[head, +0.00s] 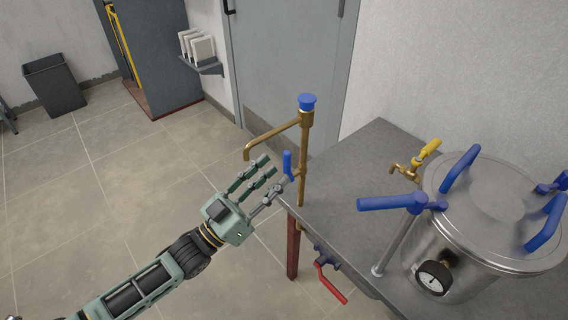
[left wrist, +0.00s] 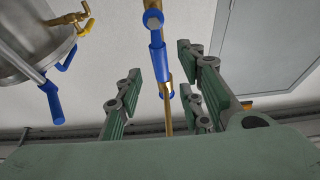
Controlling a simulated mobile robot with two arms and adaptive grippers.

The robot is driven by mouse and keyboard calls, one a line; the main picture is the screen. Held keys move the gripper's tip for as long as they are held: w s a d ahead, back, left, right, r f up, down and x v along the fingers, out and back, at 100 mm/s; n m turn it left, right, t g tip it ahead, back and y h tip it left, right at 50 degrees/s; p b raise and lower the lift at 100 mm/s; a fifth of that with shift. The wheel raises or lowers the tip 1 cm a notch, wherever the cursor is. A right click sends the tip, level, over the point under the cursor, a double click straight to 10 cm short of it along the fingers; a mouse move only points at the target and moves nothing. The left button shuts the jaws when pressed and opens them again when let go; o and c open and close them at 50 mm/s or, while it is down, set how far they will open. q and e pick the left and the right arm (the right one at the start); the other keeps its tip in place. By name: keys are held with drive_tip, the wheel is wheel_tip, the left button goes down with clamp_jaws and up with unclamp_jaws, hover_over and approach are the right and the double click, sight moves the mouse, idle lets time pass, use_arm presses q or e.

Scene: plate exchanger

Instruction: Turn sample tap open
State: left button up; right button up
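A brass standpipe (head: 303,150) with a blue cap and a bent spout stands at the table's left corner. A small blue lever (head: 288,164) sits on its side. I cannot tell for certain whether this is the sample tap; a brass tap with a yellow handle (head: 430,149) stands behind the steel vessel. My left gripper (head: 271,176) is open, just left of the lever, with its fingers reaching toward it. In the left wrist view the blue lever (left wrist: 157,59) shows between the spread fingers; contact is not clear. My right gripper is not in view.
The steel vessel (head: 455,258) with blue clamps and a gauge (head: 433,278) fills the table's right side. A long blue lever (head: 385,203) stands in front of it. A red-handled valve (head: 330,283) is below the table edge.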

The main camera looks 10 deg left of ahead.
use_arm(q)
drive_tip(key=v, duration=0.6)
drive_tip(key=shift+s+a, duration=0.25)
drive_tip(key=shift+s, duration=0.05)
drive_tip(key=shift+f, duration=0.25)
